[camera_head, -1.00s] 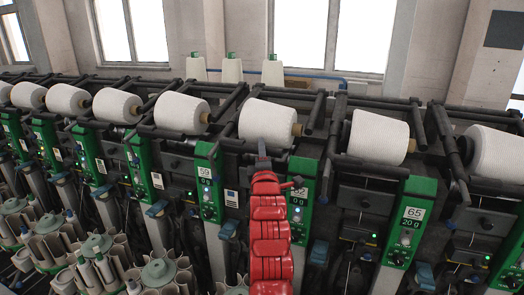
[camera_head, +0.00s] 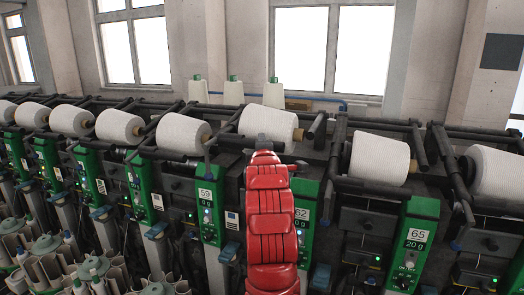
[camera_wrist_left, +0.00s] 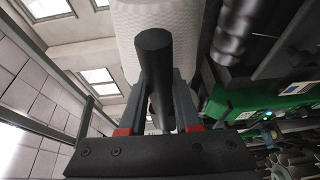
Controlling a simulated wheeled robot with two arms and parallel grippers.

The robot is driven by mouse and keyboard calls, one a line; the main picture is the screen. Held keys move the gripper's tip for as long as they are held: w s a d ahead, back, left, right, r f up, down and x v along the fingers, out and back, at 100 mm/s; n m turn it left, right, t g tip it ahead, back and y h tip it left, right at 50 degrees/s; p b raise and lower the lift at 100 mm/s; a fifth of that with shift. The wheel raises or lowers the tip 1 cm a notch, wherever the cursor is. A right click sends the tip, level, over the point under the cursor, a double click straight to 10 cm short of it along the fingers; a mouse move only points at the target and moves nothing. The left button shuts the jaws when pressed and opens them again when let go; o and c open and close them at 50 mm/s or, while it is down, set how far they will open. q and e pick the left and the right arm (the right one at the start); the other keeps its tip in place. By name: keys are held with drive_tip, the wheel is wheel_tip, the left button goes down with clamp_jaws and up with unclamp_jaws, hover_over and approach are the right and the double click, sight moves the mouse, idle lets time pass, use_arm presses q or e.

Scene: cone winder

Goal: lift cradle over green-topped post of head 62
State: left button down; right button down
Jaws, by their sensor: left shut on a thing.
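The green-topped post of head 62 (camera_head: 303,215) stands partly behind my red left arm. The white cone of head 62 (camera_head: 268,122) sits above and behind it, raised against the neighbouring cones. My left gripper (camera_wrist_left: 158,105) is shut on a dark round bar of the cradle (camera_wrist_left: 154,48), with a finger on either side. The cone also shows behind the bar in the left wrist view (camera_wrist_left: 185,35). In the head view my arm hides most of the gripper and the held bar. My right gripper is in neither view.
The post of head 59 (camera_head: 208,205) and its cone (camera_head: 182,134) are on the left. The post of head 65 (camera_head: 412,245) and its cone (camera_head: 380,158) are on the right. Dark frame bars run between heads. White cones with green tips (camera_head: 233,92) stand behind.

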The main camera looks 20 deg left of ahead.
use_arm(q)
drive_tip(key=shift+f, duration=0.1)
drive_tip(key=c, duration=0.6)
unclamp_jaws()
drive_tip(key=shift+s+d, duration=0.1)
drive_tip(key=shift+s+d+b, duration=0.15)
drive_tip(key=shift+s+b, duration=0.2)
drive_tip(key=b+v, duration=0.6)
drive_tip(key=v, duration=1)
drive_tip(key=shift+s, duration=0.25)
drive_tip(key=shift+f, duration=0.15)
